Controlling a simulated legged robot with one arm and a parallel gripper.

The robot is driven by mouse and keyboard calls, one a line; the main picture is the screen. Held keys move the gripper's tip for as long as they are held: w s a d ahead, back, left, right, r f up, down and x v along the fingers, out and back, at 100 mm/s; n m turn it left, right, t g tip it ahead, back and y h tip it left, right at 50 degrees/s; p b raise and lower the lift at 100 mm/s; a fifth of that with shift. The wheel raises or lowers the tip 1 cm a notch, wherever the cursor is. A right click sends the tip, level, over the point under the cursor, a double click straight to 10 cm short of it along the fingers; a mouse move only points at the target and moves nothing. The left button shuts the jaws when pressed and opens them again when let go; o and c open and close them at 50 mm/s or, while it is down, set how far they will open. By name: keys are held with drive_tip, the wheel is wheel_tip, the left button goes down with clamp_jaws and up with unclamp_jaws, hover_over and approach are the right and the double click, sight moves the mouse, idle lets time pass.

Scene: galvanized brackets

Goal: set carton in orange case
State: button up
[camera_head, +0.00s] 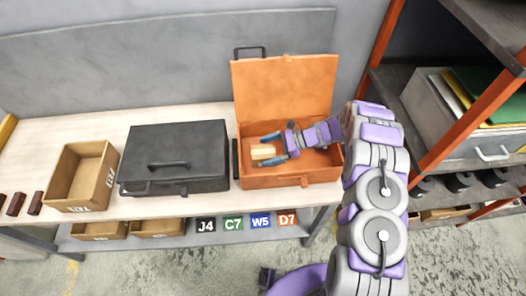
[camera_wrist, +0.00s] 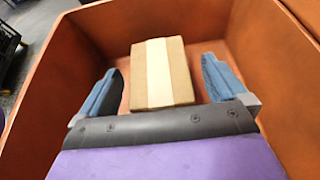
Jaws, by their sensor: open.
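The orange case (camera_head: 279,181) stands on the bench with its lid (camera_head: 284,88) raised at the back. Its walls also surround the wrist view (camera_wrist: 76,60). The carton (camera_head: 263,152) is a small tan box with a pale tape band, inside the case toward its left side. In the wrist view the carton (camera_wrist: 180,75) lies beyond the fingertips' middle, with clear gaps to both fingers. My gripper (camera_head: 272,149) reaches into the case from the right. Its blue fingers (camera_wrist: 166,88) are open, one on each side of the carton's near end.
A closed dark case (camera_head: 178,155) stands just left of the orange case. An open cardboard box (camera_head: 82,176) and several dark red blocks (camera_head: 17,203) are further left. A shelf rack with orange posts (camera_head: 445,120) stands on the right, close to my arm.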

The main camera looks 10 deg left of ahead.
drive_tip(key=p+v, duration=0.1)
drive_tip(key=v, duration=0.8)
drive_tip(key=shift+d+r, duration=0.1)
drive_tip(key=shift+d, duration=0.1)
drive_tip(key=shift+r, duration=0.1)
drive_tip(key=s+d+r+n+h, duration=0.1)
drive_tip(key=s+r+n+h, duration=0.25)
drive_tip(key=s+r, duration=0.55)
drive_tip(key=s+d+r+n+h, duration=0.2)
drive_tip(key=s+r+n+h, duration=0.3)
drive_tip(key=r, duration=0.7)
drive_tip(key=s+d+r+n+h, duration=0.1)
drive_tip(key=s+d+r+n, duration=0.1)
drive_tip(key=s, duration=0.6)
drive_tip(key=s+d+r+n+t+h, duration=0.1)
drive_tip(key=s+d+r+n+h, duration=0.1)
drive_tip(key=s+d, duration=0.3)
drive_tip(key=s+d+r+n+t+h, duration=0.1)
drive_tip(key=s+d, duration=0.3)
drive_tip(key=s, duration=0.9)
drive_tip(key=shift+s+d+r+n, duration=0.25)
drive_tip(key=shift+r+n, duration=0.3)
drive_tip(key=shift+r, duration=0.15)
drive_tip(key=shift+h, duration=0.25)
